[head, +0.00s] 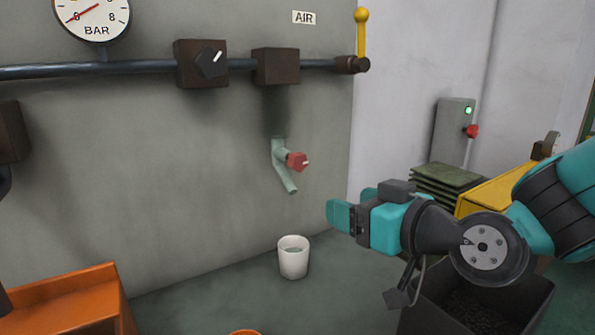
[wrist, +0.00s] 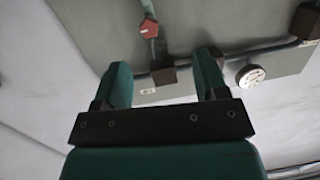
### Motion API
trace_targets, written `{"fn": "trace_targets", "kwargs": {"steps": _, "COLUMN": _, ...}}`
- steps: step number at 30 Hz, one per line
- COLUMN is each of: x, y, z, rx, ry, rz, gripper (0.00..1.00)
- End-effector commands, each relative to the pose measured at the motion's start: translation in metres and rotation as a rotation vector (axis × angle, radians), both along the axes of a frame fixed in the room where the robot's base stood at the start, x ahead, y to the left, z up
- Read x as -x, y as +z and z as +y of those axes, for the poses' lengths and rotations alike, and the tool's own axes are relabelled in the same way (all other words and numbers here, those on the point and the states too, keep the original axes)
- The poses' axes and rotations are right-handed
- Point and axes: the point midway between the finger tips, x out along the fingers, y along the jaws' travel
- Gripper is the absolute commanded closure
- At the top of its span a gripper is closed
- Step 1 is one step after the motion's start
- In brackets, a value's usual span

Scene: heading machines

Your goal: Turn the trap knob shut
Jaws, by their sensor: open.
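The trap knob (head: 297,161) is a small red knob on the side of a pale green drain pipe (head: 280,152) below a dark brown box on the grey panel. A light mark shows on its face. In the wrist view the red knob (wrist: 149,28) is near the top, beyond the fingers. My gripper (head: 352,208) is to the right of and below the knob, apart from it. Its teal fingers also show in the wrist view (wrist: 163,82), spread wide with nothing between them.
A white cup (head: 293,258) with liquid stands below the drain pipe. A dark pipe with a black knob (head: 210,63), a gauge (head: 92,14) and a yellow lever (head: 361,32) runs above. An orange bench (head: 65,297) is at lower left. A dark bin (head: 475,305) is under my arm.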

Motion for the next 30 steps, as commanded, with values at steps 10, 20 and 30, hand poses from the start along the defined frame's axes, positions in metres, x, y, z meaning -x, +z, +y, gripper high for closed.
{"fn": "trace_targets", "kwargs": {"steps": 10, "x": -0.024, "y": 0.011, "z": -0.001, "rx": -0.053, "ry": -0.084, "rz": -0.143, "gripper": 0.34}}
{"fn": "trace_targets", "kwargs": {"steps": 20, "x": -0.079, "y": 0.015, "z": 0.037, "rx": -0.051, "ry": -0.082, "rz": -0.141, "gripper": 0.34}}
{"fn": "trace_targets", "kwargs": {"steps": 30, "x": -0.138, "y": 0.012, "z": 0.076, "rx": -0.052, "ry": -0.084, "rz": -0.143, "gripper": 0.34}}
